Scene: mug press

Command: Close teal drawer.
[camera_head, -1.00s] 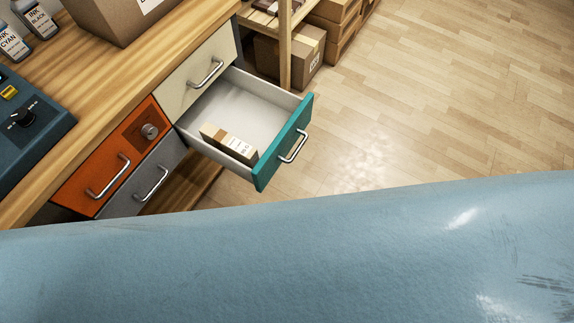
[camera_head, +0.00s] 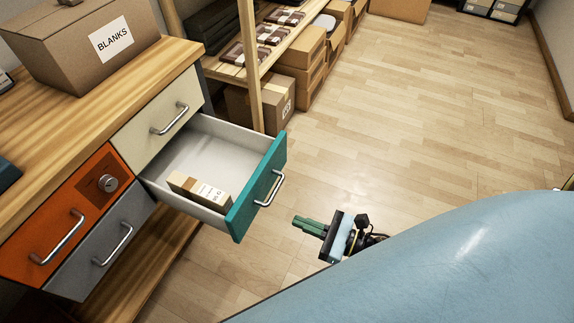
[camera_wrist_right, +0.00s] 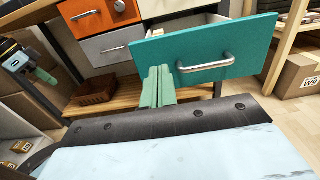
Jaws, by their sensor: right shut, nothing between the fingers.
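The teal drawer (camera_head: 258,187) is pulled out of the bench, and a small tan box with a white label (camera_head: 198,190) lies inside it. Its metal bar handle (camera_head: 270,189) faces the open floor. My right gripper (camera_head: 296,221) is shut and empty, to the right of and below the handle in the head view, apart from the drawer. In the right wrist view its green fingers (camera_wrist_right: 158,74) point toward the teal front (camera_wrist_right: 200,50), left of the handle (camera_wrist_right: 206,66). My left gripper (camera_wrist_right: 38,73) shows at the left of that view, its finger gap unclear.
A cream drawer (camera_head: 157,117), an orange drawer (camera_head: 62,222) and a grey drawer (camera_head: 110,242) sit shut around the opening. A shelf post (camera_head: 250,70) and cardboard boxes (camera_head: 300,72) stand beyond. The floor right of the drawer is clear.

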